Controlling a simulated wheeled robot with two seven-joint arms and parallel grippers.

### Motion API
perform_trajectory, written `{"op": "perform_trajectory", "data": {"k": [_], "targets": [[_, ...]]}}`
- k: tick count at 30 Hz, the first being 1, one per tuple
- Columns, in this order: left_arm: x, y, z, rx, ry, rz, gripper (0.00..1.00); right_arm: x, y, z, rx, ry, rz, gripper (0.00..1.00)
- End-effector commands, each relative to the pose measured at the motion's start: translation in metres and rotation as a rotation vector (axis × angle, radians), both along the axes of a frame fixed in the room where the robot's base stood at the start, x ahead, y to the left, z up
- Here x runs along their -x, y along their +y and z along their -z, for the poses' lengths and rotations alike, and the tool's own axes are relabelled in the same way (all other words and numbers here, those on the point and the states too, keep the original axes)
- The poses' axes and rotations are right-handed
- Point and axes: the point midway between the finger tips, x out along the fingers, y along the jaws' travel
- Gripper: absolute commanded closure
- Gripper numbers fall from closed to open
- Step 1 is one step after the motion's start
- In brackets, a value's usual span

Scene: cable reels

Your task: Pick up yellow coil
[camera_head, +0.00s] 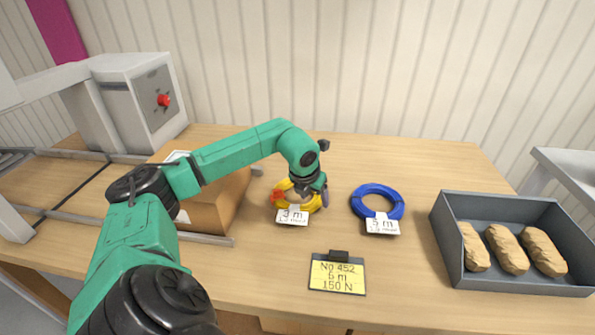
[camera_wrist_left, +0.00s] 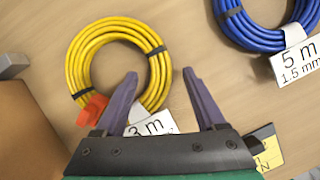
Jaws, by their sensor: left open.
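The yellow coil (camera_head: 303,199) lies flat on the wooden table, with a white "3 m" label (camera_head: 292,217) at its front and a red connector (camera_head: 277,195) at its left. My left gripper (camera_head: 311,195) hangs over the coil and hides part of it. My left gripper there (camera_wrist_left: 160,78) is open and empty. Its left finger overlaps the coil's near rim and label; its right finger is over bare table to the right. My right gripper is not in view.
A blue coil (camera_head: 377,201) labelled "5 m" lies to the right. A grey tray (camera_head: 449,238) with bread loaves is at the right. A cardboard box (camera_head: 215,205) is left of the yellow coil.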

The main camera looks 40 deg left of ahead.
Motion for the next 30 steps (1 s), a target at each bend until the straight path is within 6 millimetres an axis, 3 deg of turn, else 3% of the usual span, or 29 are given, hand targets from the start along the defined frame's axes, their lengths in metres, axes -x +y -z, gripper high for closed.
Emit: {"op": "perform_trajectory", "data": {"k": [3,9,15,30], "targets": [[-0.0058,0.0005,0.0122,0.002,-0.001,0.002,0.28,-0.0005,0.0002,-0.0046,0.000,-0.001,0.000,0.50],[-0.0065,0.0009,0.0149,0.001,-0.002,0.002,0.28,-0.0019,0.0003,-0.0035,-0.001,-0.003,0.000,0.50],[-0.0063,0.0009,0.0145,0.001,-0.002,0.002,1.00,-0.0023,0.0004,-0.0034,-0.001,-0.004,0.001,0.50],[-0.0063,0.0009,0.0140,0.001,-0.002,0.002,1.00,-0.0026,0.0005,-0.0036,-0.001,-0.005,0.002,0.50]]}}
